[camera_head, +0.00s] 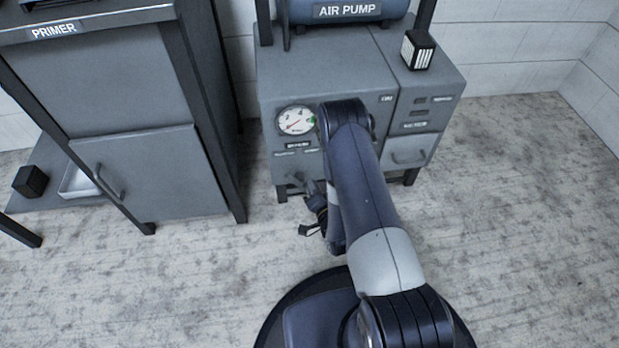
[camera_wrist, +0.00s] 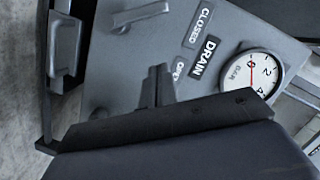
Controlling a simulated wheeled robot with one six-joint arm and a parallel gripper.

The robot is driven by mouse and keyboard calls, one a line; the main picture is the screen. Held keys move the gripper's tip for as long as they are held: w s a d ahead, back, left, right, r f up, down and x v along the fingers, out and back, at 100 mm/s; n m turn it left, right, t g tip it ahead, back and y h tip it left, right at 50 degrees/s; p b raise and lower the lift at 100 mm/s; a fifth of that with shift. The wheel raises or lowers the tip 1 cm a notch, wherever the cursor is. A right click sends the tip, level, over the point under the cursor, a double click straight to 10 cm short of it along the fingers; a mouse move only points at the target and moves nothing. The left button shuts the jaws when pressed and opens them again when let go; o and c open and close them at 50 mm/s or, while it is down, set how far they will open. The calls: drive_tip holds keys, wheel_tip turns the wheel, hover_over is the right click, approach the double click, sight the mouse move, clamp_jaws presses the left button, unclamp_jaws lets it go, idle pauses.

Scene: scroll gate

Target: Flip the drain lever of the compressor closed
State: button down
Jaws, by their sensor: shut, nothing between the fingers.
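The compressor (camera_head: 345,70) is a grey cabinet under a blue tank marked AIR PUMP. A drain label (camera_head: 297,146) sits below its gauge; the DRAIN label (camera_wrist: 205,62) also shows in the wrist view, between CLOSED and OPEN plates. A grey lever (camera_wrist: 143,15) shows at the top of the wrist view, its long part running toward the CLOSED plate. In the head view the lever (camera_head: 295,178) is small, at the panel's lower left. My gripper (camera_head: 309,187) is shut and empty close to the panel; its fingers (camera_wrist: 158,84) appear apart from the lever. Contact is unclear in the head view.
The round gauge (camera_head: 296,120) is above the labels, partly beside my arm. A grey handle (camera_head: 408,157) is on the cabinet's lower right. A PRIMER cabinet (camera_head: 150,160) stands left, with a dark cube (camera_head: 30,181) beside a white tray (camera_head: 80,182). Floor at right is clear.

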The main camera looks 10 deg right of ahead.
drive_tip(key=p+v, duration=0.1)
drive_tip(key=v, duration=0.4)
drive_tip(key=shift+w, duration=0.1)
idle(0.4)
